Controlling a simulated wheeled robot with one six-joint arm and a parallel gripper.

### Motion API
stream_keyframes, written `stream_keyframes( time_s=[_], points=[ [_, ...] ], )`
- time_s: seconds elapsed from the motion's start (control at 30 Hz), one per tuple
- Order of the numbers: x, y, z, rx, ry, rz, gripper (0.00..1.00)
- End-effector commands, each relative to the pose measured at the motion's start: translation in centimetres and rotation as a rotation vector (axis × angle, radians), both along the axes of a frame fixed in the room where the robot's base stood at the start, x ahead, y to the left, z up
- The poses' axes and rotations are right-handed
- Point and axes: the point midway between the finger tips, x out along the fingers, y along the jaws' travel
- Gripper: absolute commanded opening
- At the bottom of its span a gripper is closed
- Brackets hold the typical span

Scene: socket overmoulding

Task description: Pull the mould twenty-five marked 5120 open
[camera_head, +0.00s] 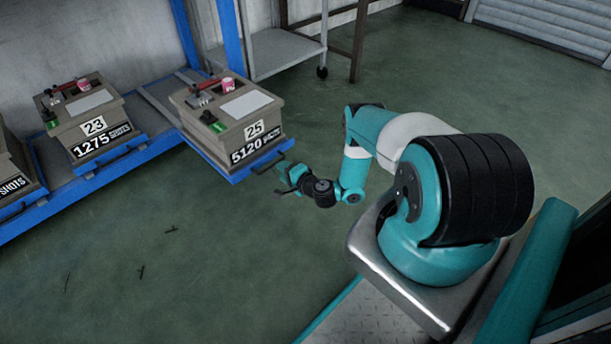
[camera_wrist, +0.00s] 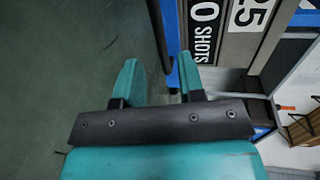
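The mould marked 25 and 5120 shots (camera_head: 222,122) is a beige box on a blue tray (camera_head: 238,174). It stands further out from the rack than the mould beside it. A dark handle (camera_head: 268,164) sticks out from the tray's front edge. My gripper (camera_head: 283,180) is just in front of and below this handle. In the wrist view my gripper (camera_wrist: 158,78) has its two teal fingers apart. The dark handle bar (camera_wrist: 161,38) shows at the gap between them, nearer the right finger; I cannot tell if they touch. The mould's label (camera_wrist: 206,35) shows upper right.
The mould marked 23 and 1275 shots (camera_head: 82,128) sits to the left on the blue rack (camera_head: 70,201), with another mould (camera_head: 18,172) partly cut off beyond it. A grey metal table (camera_head: 282,52) stands behind. The green floor (camera_head: 190,270) in front is open.

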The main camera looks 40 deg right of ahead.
Motion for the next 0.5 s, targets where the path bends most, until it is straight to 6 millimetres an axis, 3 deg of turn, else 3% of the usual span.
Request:
stream_keyframes(
  time_s=[0.1,0.5],
  points=[
    [-3.3,-0.2,1.4,0.006,0.004,-0.009,0.36],
    [-8.6,-0.4,2.6,0.001,0.001,-0.005,0.36]
  ],
)
